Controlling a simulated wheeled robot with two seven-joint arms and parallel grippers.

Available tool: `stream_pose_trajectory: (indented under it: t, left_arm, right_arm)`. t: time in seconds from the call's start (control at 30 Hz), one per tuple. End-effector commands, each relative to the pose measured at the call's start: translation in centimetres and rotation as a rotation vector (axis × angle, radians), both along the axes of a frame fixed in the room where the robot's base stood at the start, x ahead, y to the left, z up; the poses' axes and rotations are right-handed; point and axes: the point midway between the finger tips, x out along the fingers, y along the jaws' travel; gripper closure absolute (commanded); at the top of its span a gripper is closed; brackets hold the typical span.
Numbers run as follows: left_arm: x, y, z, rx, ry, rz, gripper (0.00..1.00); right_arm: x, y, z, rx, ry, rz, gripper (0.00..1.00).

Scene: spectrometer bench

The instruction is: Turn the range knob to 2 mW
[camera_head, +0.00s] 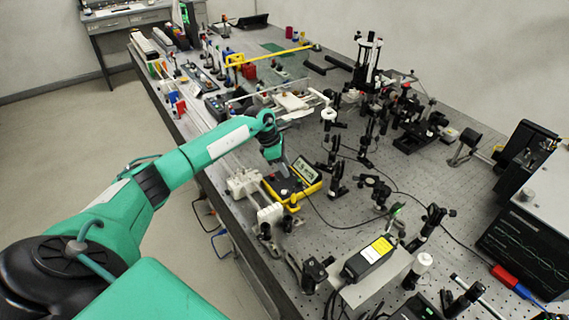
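The yellow-framed power meter (314,186) lies on the optical bench near the picture's middle, with a light display (304,169) on its upper right part. My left arm reaches in from the left. Its gripper (281,171) points down over the left part of the meter's dark face. The range knob is too small to make out and may be hidden by the gripper. I cannot tell whether the fingertips touch the knob, or whether they are open or shut. My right gripper is not in view.
Black post mounts (338,181) stand close to the right of the meter. White-topped blocks (243,183) stand to its left, near the bench edge. A dark cable runs from the meter to the right. A yellow-labelled box (370,257) sits in front.

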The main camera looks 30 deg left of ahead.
Motion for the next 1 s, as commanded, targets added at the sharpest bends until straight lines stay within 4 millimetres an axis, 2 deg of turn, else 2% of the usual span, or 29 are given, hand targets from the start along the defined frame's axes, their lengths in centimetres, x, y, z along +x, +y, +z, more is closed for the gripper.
stream_pose_trajectory:
  t: [0.17,0.37,0.73,1.0]
  left_arm:
    - [0.0,0.0,-0.01,0.0,0.0,0.0,0.61]
    - [-0.01,0.01,0.01,0.0,0.0,0.0,1.0]
    - [-0.03,0.01,0.03,0.0,-0.003,0.041,1.0]
    - [-0.2,-0.13,-0.02,0.001,-0.002,0.206,1.0]
  right_arm:
    - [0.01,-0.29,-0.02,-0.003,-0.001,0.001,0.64]
    - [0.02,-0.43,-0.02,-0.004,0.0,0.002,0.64]
    - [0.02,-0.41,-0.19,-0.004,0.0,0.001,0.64]
    - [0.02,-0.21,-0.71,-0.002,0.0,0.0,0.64]
